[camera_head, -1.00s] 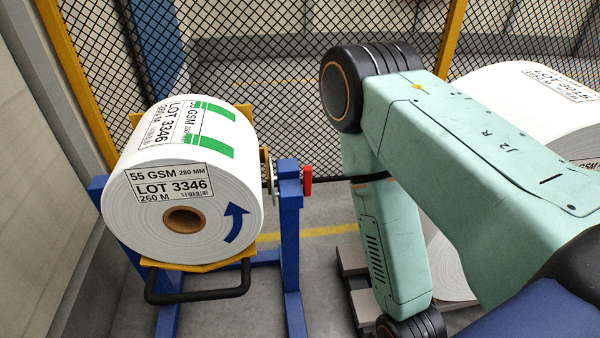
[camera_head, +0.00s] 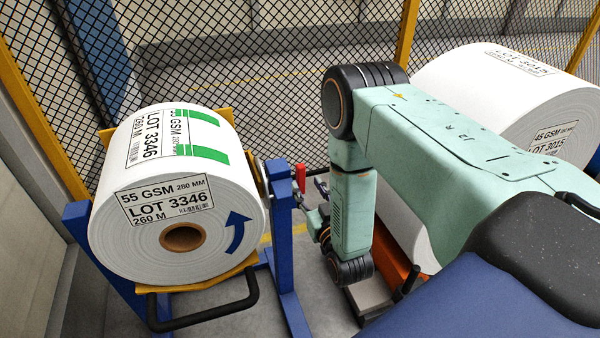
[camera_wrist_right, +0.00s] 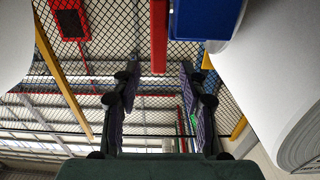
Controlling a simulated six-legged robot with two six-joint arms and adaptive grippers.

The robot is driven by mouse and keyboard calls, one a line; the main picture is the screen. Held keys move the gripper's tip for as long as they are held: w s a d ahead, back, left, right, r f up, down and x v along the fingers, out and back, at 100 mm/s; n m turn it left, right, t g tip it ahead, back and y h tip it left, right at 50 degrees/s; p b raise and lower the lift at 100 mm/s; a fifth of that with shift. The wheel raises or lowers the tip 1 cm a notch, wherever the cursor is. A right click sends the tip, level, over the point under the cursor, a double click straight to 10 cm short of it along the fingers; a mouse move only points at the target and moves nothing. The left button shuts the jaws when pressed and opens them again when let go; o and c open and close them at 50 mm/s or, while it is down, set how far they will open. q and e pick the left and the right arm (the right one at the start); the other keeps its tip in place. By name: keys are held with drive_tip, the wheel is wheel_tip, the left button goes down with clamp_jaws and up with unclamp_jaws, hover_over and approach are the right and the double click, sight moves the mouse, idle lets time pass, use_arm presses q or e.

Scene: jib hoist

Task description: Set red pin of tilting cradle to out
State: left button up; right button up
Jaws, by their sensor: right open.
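The tilting cradle (camera_head: 280,240) is a blue stand with a yellow bed holding a white paper roll (camera_head: 180,235). Its red pin (camera_head: 300,177) shows as a small upright red handle on the right side of the blue post. In the right wrist view, a red bar (camera_wrist_right: 159,35) hangs at top centre beside a blue block (camera_wrist_right: 207,18). My right gripper (camera_head: 317,207) is just right of the post, partly hidden by my forearm. In the wrist view the fingers (camera_wrist_right: 160,75) are spread and empty, with the red bar beyond their tips. My left gripper is out of view.
A black bar handle (camera_head: 205,312) sticks out at the cradle's front. A second large white roll (camera_head: 500,90) stands at the right, behind my right arm. A black mesh fence (camera_head: 270,80) with yellow posts runs behind. A wall stands close at the left.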

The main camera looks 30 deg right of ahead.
sight(302, 175)
drive_tip(key=b+x, duration=0.1)
drive_tip(key=x, duration=0.5)
drive_tip(key=shift+s+d, duration=0.1)
drive_tip(key=shift+d, duration=0.05)
drive_tip(key=shift+w+d, duration=0.1)
drive_tip(key=shift+w, duration=0.25)
drive_tip(key=shift+r, duration=0.1)
drive_tip(key=c, duration=0.3)
clamp_jaws()
